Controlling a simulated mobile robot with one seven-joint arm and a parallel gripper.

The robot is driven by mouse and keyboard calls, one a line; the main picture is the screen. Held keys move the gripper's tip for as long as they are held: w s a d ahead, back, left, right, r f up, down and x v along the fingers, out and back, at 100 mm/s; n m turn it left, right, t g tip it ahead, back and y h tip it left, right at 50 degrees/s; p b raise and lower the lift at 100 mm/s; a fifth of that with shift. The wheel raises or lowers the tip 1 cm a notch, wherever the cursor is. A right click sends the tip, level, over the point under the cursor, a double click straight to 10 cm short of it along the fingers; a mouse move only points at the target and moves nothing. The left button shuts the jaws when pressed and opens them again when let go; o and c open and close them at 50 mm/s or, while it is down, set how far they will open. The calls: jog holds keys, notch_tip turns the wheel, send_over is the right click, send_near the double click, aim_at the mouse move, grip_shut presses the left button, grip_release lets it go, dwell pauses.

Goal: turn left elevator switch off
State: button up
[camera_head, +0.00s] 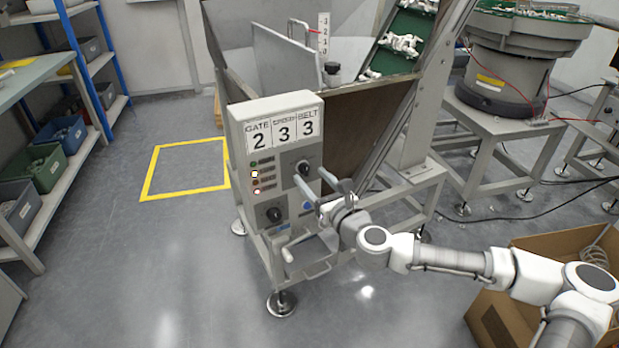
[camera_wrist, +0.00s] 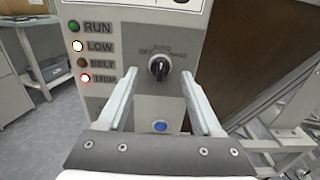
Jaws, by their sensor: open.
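The elevator's grey control box (camera_head: 243,128) carries a black rotary switch (camera_head: 303,168) at its upper right. In the wrist view this switch (camera_wrist: 159,67) has OFF at its left and AUTO above. Its handle looks roughly upright, but the exact setting is hard to tell. My gripper (camera_head: 310,177) is open in front of the panel. In the wrist view my gripper (camera_wrist: 159,76) has its two fingers on either side of the switch, apart from it and with nothing between them. Contact cannot be judged.
A second black knob (camera_head: 274,215) sits lower left on the panel. A blue button (camera_wrist: 160,126) is below the switch. The LOW (camera_wrist: 77,46) and TRIP (camera_wrist: 85,78) lamps are lit; RUN and BELT look dim. A cardboard box (camera_head: 491,322) stands lower right.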

jog(key=shift+x, duration=1.05)
grip_shut()
